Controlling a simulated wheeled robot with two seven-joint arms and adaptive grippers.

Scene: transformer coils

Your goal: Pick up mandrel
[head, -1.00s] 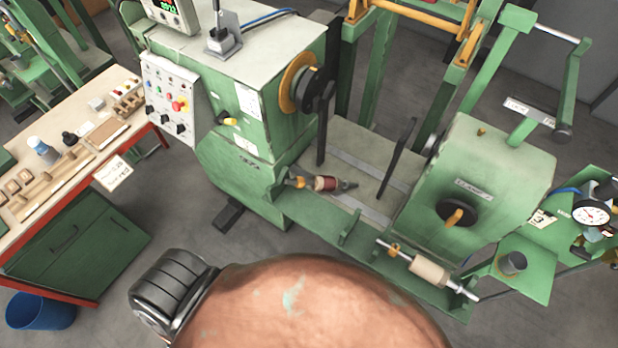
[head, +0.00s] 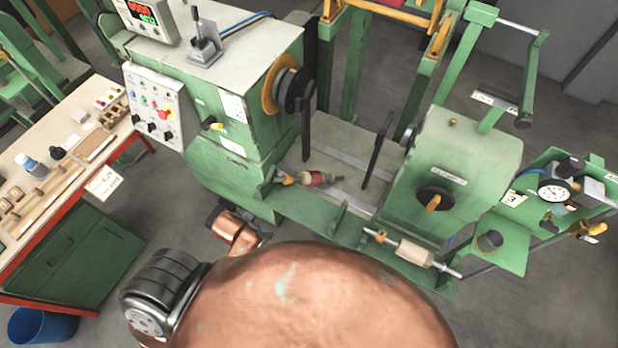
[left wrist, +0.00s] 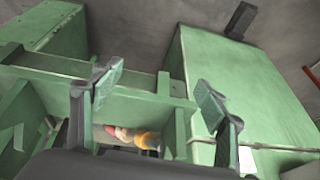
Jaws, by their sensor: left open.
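Two shafts that could be the mandrel lie on the front of the green machine. One carries a dark red winding (head: 314,178) with a brass-coloured left end, lying by the bed in the head view. The other carries a beige cylinder (head: 415,251) on a silver shaft, on the front right rail. My left gripper (left wrist: 158,97) shows in the left wrist view with its fingers wide apart and nothing between the tips. A red and orange piece (left wrist: 133,135), likely the red-wound shaft, shows beyond and between the fingers, partly hidden by the gripper body. My right gripper is not in view.
The green headstock (head: 235,100) and tailstock (head: 470,160) rise on either side of the bed, with dark upright arms between them. A workbench (head: 105,150) with small wooden parts stands at left. A blue bin (head: 40,328) is on the floor.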

